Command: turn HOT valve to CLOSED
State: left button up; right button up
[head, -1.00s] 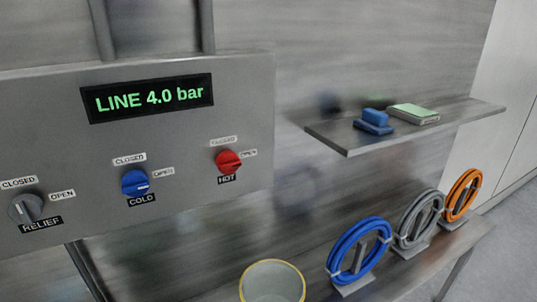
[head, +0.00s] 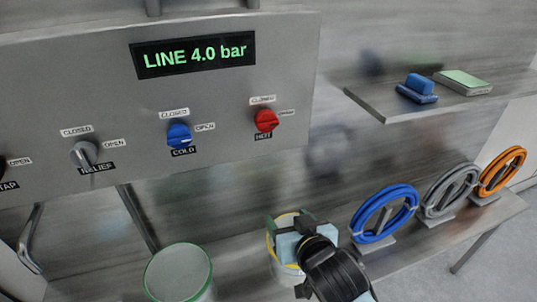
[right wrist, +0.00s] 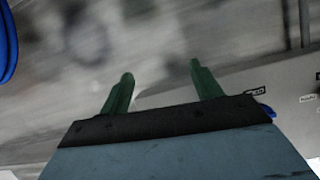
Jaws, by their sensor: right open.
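The HOT valve is a red round knob (head: 266,120) on the grey panel (head: 225,100), with a CLOSED label above it and an OPEN label to its right. Its ridge seems to point right, toward OPEN, but it is small. My right gripper (head: 287,222) is below the knob and apart from it, in front of a yellow-rimmed bucket. In the right wrist view its two green fingers (right wrist: 162,88) stand apart with nothing between them. The red knob is not seen in that view. My left gripper is not in view.
The blue COLD knob (head: 179,135) and grey RELIEF knob (head: 84,153) are left of HOT. A green-rimmed bucket (head: 178,273) and the yellow-rimmed bucket (head: 273,246) stand below. Blue (head: 384,214), grey and orange hose coils stand right. A shelf (head: 385,105) juts out at upper right.

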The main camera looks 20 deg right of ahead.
aim_at(267, 123)
notch_tip(267, 123, up, 16)
jog(key=m+t, duration=0.2)
jog(key=t, duration=0.3)
jog(key=w, duration=0.8)
jog(key=w+p, duration=0.1)
jog(key=w, duration=0.3)
jog(key=shift+w+a+r, duration=0.1)
jog(key=shift+w+a, duration=0.25)
jog(key=shift+a, duration=0.05)
jog(key=c, duration=1)
